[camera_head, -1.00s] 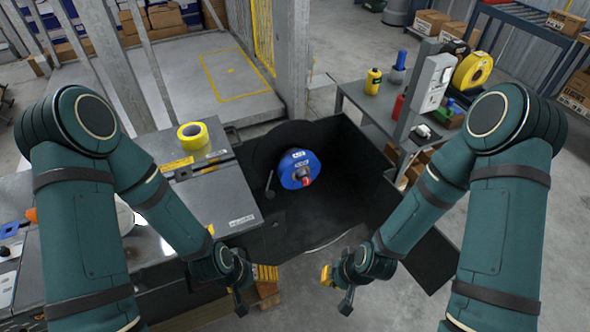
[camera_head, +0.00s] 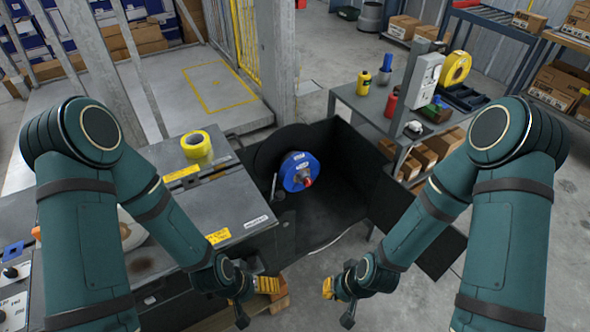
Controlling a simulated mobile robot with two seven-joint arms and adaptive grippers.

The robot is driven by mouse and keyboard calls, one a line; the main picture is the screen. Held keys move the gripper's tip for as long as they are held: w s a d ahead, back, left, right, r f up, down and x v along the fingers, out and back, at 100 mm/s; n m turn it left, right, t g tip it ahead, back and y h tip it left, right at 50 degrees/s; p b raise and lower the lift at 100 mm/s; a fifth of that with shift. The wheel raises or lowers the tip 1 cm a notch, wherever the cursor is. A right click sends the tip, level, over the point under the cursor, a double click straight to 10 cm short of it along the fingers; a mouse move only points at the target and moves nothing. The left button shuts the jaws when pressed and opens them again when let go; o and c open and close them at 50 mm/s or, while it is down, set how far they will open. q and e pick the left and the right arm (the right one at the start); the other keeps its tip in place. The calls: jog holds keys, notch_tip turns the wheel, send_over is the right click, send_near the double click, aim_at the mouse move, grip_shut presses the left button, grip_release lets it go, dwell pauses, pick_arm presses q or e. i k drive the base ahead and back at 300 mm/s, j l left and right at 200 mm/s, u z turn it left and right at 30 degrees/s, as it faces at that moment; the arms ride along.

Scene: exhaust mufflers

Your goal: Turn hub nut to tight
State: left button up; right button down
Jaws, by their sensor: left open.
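The blue round hub (camera_head: 296,171) is at the centre of the head view, mounted in front of a dark disc inside a black open housing. My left gripper (camera_head: 255,300) is open and empty, below and left of the hub, near the housing's lower left edge. My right gripper (camera_head: 337,303) looks open and empty, below and right of the hub. Both grippers are well apart from the hub and point inward. How tight the nut is cannot be seen.
The black housing (camera_head: 400,198) has walls behind and to the right of the hub. A dark lever (camera_head: 274,187) stands left of it. A yellow tape roll (camera_head: 196,143) sits on the grey machine top (camera_head: 200,205). A shelf (camera_head: 375,108) with bottles is behind right.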

aim_at(307, 182)
jog(key=i+l+z, duration=0.15)
jog(key=l, duration=0.25)
jog(key=i+l+z, duration=0.2)
jog(key=l, duration=0.2)
jog(key=i+l+z, duration=0.15)
jog(key=l, duration=0.2)
jog(key=i+l+z, duration=0.15)
jog(key=i+l, duration=0.05)
jog(key=l, duration=0.1)
